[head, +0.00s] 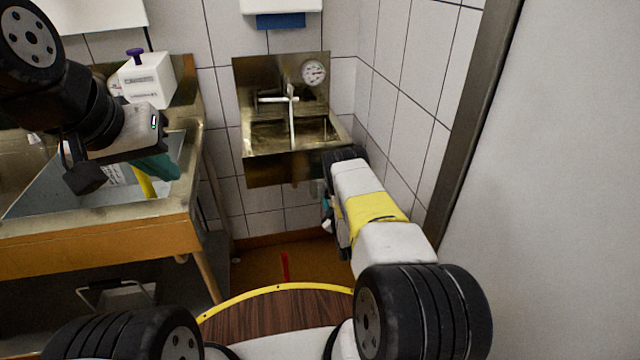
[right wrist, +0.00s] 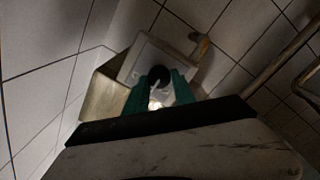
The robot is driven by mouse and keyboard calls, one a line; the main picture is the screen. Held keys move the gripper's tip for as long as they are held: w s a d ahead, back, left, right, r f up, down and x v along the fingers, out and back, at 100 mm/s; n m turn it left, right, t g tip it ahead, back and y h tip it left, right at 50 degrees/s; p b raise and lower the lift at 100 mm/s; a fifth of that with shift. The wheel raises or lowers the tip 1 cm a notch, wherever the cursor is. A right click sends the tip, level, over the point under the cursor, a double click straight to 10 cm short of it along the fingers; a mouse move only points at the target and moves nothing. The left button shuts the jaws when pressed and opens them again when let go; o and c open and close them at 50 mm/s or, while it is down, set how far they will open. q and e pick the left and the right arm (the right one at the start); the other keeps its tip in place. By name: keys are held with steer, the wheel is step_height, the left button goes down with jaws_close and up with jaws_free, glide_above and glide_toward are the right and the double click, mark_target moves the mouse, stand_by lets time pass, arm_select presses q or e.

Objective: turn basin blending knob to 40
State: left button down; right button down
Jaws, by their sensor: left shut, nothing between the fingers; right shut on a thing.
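The steel basin (head: 262,172) hangs on the tiled wall, with a tap (head: 291,115) and a round white dial gauge (head: 313,72) on its back plate. In the right wrist view, the black round blending knob (right wrist: 158,73) stands out from a pale plate. My right gripper (right wrist: 158,82) is shut on the knob, with one green finger on each side. Its setting marks cannot be read. In the head view my right forearm reaches to the basin's right front corner, and the knob is hidden there. My left gripper (head: 158,167) is shut and empty above the left sink.
A steel sink table (head: 100,245) with a wooden-coloured front stands at left, bearing a white box with a purple knob (head: 135,52). A blue-bottomed dispenser (head: 281,20) hangs above the basin. A pale wall or door (head: 560,180) closes off the right side.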

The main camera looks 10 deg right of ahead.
stand_by(0.3)
steer(key=c, duration=1.1)
jaws_free()
steer(key=s, duration=0.8)
steer(key=shift+d, duration=0.15)
